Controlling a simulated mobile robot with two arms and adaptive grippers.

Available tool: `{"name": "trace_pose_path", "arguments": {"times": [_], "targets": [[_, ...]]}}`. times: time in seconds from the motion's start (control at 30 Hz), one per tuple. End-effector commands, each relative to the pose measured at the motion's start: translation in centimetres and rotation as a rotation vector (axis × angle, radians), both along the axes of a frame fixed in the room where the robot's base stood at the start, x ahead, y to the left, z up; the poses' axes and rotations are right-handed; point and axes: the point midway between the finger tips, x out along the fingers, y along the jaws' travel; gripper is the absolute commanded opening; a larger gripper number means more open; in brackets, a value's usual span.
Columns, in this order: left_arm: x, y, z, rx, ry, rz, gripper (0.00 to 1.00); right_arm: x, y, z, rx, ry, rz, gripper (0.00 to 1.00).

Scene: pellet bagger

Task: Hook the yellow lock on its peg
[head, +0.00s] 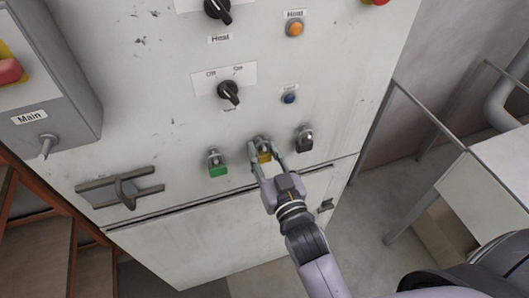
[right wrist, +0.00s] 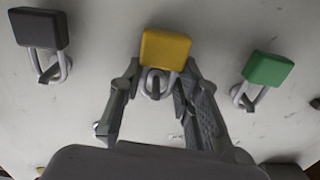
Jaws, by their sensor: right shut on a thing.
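The yellow lock (head: 264,157) is at the cabinet front, between the green lock (head: 217,170) and the black lock (head: 304,144). My right gripper (head: 267,165) is shut on the yellow lock, one finger on each side. In the right wrist view the yellow lock (right wrist: 165,49) shows its body above and its grey shackle (right wrist: 153,87) between my fingers (right wrist: 152,95). A peg (head: 263,141) seems to be at the shackle; I cannot tell whether the shackle is around it. My left gripper is not in view.
The green and black locks hang on pegs close on either side. Above are dark rotary switches (head: 228,92) and a blue button (head: 289,98). A handle (head: 124,188) sticks out at the lower left, and a grey box marked Main (head: 48,125) at the left.

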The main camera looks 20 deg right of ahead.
Motion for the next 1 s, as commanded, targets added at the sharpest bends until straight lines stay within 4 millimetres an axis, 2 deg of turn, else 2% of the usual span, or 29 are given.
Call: {"name": "trace_pose_path", "arguments": {"times": [0.37,0.4,0.7,1.0], "targets": [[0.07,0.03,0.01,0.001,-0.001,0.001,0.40,-0.01,0.00,0.05,0.001,-0.001,0.000,0.02],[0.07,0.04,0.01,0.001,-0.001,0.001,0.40,-0.01,0.00,0.05,0.001,-0.001,0.000,0.33],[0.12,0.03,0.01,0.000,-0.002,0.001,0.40,-0.02,0.00,0.03,0.000,-0.001,0.000,0.53],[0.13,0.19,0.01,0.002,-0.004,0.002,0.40,-0.06,-0.01,-0.02,0.000,0.001,0.000,0.54]]}}
